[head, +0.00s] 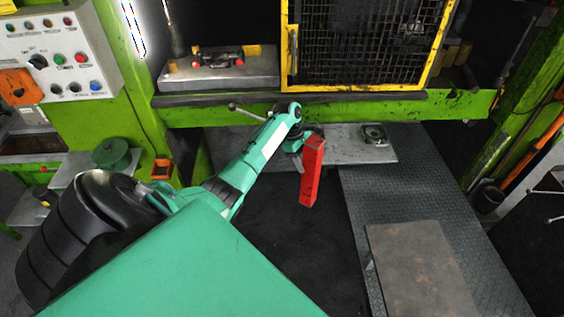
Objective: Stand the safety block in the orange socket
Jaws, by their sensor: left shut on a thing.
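The safety block is a long red bar (311,172). It hangs nearly upright, leaning slightly, at the end of my left arm in the middle of the view. My left gripper (297,146) is shut on its upper part; the fingers are partly hidden by the wrist. A small orange box with a dark opening (162,169), which looks like the orange socket, is at the left by the green press frame. The block is well to the right of it, apart. My right gripper is not in view.
A grey plate (343,147) with a round metal part (373,133) lies behind the block. The yellow-framed mesh guard (372,40) and green press beam stand behind. A control panel (58,60) and green spool (111,154) are at left. Dark floor is clear below the block.

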